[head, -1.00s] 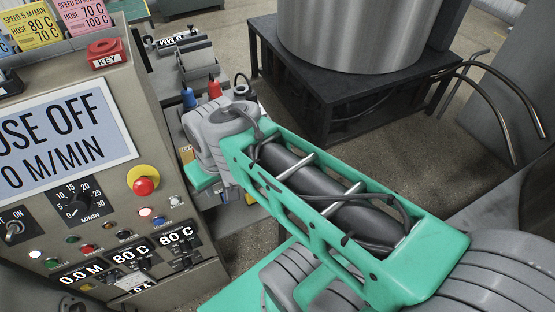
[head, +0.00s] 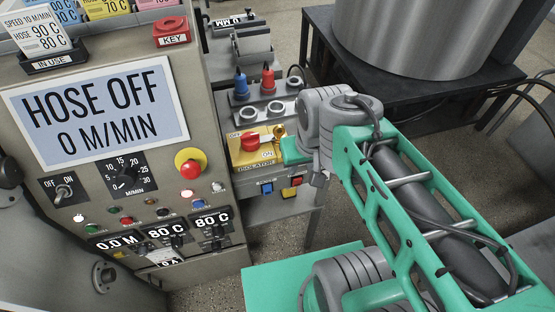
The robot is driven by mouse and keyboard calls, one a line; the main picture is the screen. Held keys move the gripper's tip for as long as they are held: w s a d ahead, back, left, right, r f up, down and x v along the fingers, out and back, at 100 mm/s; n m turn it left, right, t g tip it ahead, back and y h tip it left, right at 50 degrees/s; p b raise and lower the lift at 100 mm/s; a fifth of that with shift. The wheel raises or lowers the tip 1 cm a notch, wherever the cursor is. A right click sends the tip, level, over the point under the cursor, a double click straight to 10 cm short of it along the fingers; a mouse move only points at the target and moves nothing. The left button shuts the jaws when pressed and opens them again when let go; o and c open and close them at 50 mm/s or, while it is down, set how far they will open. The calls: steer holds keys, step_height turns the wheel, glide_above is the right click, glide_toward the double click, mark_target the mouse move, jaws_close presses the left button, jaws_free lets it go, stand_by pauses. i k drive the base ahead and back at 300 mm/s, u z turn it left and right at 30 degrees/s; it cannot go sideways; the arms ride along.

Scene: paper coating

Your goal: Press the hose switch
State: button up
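The control panel in the head view has a screen (head: 96,112) reading "HOSE OFF 0 M/MIN". A toggle switch (head: 64,191) marked OFF and ON sits below the screen at the left; its plate does not name the hose, so I cannot tell if it is the hose switch. A small row of lamps or buttons lies below it. My arm reaches in from the lower right, with its grey joint right of the panel, apart from the toggle switch.
A speed dial (head: 125,178) and a red emergency button (head: 190,170) are on the panel. A yellow isolator box (head: 257,147) with a red knob stands beside it, close to my arm. A large metal drum (head: 425,35) is behind. Space in front of the panel looks clear.

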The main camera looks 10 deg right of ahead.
mark_target(267, 189)
steer(key=z, duration=1.1)
steer(key=k, duration=0.95)
steer(key=u, duration=1.75)
steer(key=i, duration=0.5)
